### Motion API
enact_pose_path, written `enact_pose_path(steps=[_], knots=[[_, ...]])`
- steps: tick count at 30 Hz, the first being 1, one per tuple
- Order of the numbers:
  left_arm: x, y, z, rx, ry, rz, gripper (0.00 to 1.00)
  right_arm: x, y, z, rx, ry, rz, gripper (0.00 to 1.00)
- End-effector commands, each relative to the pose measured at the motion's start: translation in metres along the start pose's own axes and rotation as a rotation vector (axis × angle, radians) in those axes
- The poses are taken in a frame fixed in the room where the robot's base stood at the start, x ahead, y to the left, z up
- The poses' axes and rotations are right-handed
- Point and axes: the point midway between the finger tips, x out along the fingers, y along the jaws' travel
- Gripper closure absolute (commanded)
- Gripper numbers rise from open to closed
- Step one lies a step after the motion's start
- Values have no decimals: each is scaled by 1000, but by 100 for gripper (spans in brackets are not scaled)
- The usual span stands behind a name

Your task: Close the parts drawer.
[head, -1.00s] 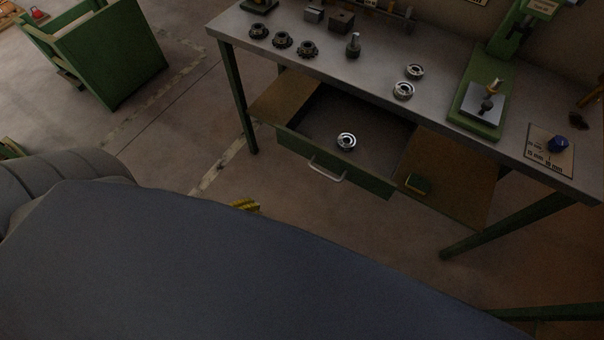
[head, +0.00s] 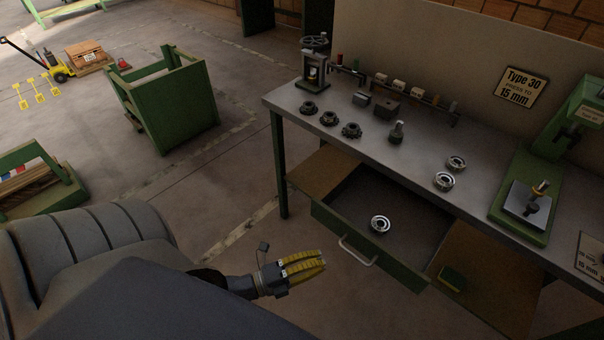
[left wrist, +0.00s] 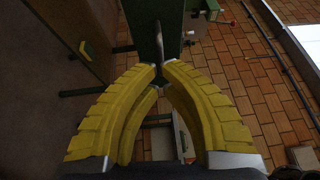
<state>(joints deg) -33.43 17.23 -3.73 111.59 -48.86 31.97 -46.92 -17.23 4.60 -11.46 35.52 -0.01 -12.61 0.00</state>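The parts drawer (head: 365,249) is pulled out from under the grey workbench, with a green front and a pale bar handle (head: 357,252). A metal ring part (head: 380,224) lies inside it. My left gripper (head: 324,261) has yellow ridged fingers and is left of the handle, apart from it in the head view. In the left wrist view the fingertips (left wrist: 159,70) come together with nothing seen between them. The green drawer front (left wrist: 148,25) and the handle (left wrist: 187,38) show beyond the tips. My right gripper is not in view.
The workbench (head: 420,155) carries dark gears, bearing rings and a green press (head: 525,200). Brown boards flank the drawer; a small green block (head: 452,279) sits on the right one. A bench leg (head: 279,165) stands left of the drawer. Floor before the drawer is clear.

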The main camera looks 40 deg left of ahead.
Motion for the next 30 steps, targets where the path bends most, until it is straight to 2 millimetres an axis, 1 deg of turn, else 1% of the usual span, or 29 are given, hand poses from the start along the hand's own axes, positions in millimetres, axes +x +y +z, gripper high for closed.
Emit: enact_pose_path(steps=[1,6,12,18,30], knots=[[9,-1,0,0,1,-3,100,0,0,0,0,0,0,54],[32,-1,0,0,1,-2,100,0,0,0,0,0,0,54],[48,0,0,-1,0,0,100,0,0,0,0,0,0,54],[54,0,0,-1,0,1,100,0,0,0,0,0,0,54],[54,0,1,-1,-2,0,100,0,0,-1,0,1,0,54]])
